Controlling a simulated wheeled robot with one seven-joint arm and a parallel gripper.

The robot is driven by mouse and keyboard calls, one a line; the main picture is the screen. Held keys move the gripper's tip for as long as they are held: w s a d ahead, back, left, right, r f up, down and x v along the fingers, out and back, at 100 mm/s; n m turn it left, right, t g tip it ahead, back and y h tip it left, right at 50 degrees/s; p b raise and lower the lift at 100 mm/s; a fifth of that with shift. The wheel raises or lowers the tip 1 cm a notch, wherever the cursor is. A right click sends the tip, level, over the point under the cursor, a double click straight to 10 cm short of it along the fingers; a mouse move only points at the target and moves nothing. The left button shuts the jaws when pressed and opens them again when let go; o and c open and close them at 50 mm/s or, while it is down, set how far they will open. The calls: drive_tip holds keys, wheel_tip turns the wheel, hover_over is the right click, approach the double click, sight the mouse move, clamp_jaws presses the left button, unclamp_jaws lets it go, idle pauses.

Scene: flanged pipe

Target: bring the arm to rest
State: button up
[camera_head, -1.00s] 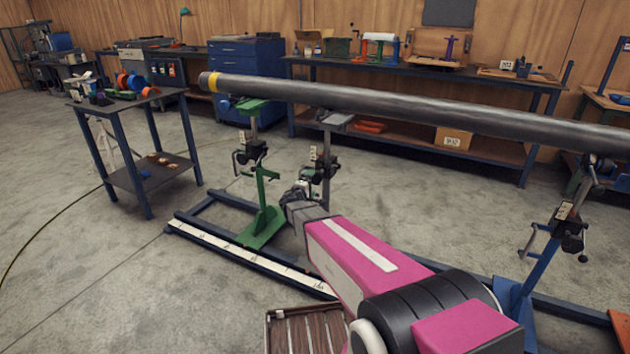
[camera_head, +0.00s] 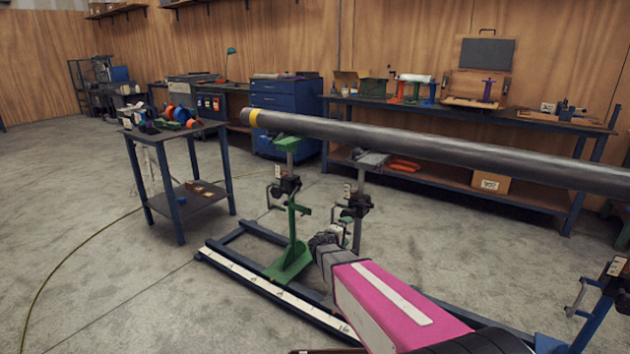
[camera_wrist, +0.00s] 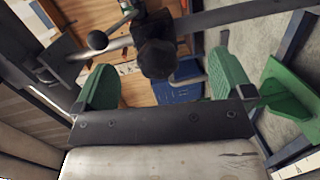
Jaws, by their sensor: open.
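My arm (camera_head: 385,305) shows in pink and white at the lower right of the head view, reaching out towards the pipe stands. I cannot tell how far the fingers are from that stand. In the head view the fingertips are too small or hidden to make out.
A long grey pipe (camera_head: 400,140) with a yellow end band lies across stands, including a green stand (camera_head: 291,240), on a blue floor frame (camera_head: 245,272). A small table (camera_head: 178,131) with coloured parts stands at left. Benches line the wall.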

drive_tip(key=s+d+f+m+g+y, duration=0.2)
drive_tip(key=s+d+m+g, duration=0.15)
drive_tip(key=s, duration=0.45)
drive_tip(key=s+d+f+m+g+y, duration=0.1)
drive_tip(key=s+d+f+m+g, duration=0.15)
drive_tip(key=s+d+g, duration=0.35)
drive_tip(key=s+a+m+g+y, duration=0.1)
drive_tip(key=s+a+y, duration=0.2)
drive_tip(key=s, duration=0.3)
drive_tip(key=s+a+r+m+g+y, duration=0.1)
drive_tip(key=s+a+m+y, duration=0.1)
drive_tip(key=s+a+y, duration=0.2)
drive_tip(key=shift+s+g+y, duration=0.35)
drive_tip(key=shift+s+y, duration=0.35)
drive_tip(key=shift+s, duration=0.55)
drive_tip(key=shift+o, duration=0.2)
drive_tip(key=shift+w, duration=0.1)
